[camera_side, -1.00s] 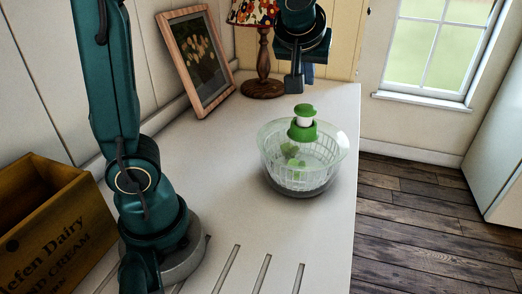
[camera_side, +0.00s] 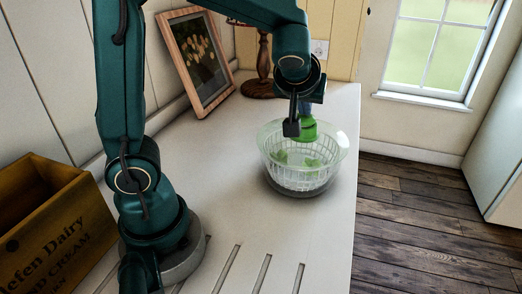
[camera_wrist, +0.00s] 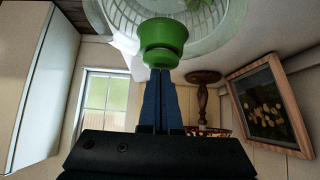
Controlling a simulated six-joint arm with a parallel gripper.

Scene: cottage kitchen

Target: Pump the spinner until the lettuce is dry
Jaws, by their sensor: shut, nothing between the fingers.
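The salad spinner (camera_side: 332,160) stands upright on the white counter, a clear bowl with a white basket inside. Green lettuce leaves (camera_side: 283,157) show through its wall. Its green pump knob (camera_side: 308,128) is at the top centre; the white stem seen earlier is not visible now. My gripper (camera_side: 306,112) points down right over the knob, its fingers partly hidden by the wrist in the side view. In the wrist view, the blue fingers (camera_wrist: 161,78) are together and empty, with their tips at the green knob (camera_wrist: 163,42), seemingly touching it.
A framed picture (camera_side: 198,62) leans at the wall, with a lamp (camera_side: 263,70) beside it. A wooden crate (camera_side: 50,225) is at the left. Grooves cut the counter (camera_side: 225,200) at the front; its right edge drops to the floor close to the spinner.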

